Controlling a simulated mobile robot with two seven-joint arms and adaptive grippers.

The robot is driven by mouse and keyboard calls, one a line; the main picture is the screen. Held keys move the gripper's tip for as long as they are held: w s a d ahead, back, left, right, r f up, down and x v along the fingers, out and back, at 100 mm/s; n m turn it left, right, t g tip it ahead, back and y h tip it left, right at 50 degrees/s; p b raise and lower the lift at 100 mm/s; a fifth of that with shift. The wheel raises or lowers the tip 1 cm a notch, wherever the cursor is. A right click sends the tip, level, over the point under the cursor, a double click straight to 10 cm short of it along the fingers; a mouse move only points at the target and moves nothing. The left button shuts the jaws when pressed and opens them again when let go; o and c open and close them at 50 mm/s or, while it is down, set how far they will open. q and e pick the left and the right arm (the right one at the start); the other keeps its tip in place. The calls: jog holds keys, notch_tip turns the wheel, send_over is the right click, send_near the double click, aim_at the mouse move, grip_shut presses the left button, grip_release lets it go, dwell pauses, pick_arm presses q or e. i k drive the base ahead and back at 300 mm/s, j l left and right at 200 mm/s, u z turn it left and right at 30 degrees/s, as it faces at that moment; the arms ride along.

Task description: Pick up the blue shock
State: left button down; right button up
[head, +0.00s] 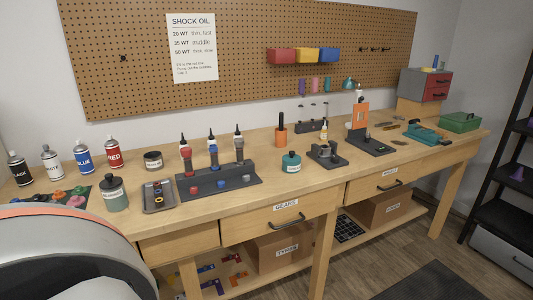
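Small coloured caps lie along the front of the rack. Neither of my grippers shows in the head view.
Spray cans, including a blue one (85,157), stand at the left. The wooden benchtop (270,190) is clear in front of the rack.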

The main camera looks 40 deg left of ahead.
aim_at(213, 150)
jog(key=u, duration=1.75)
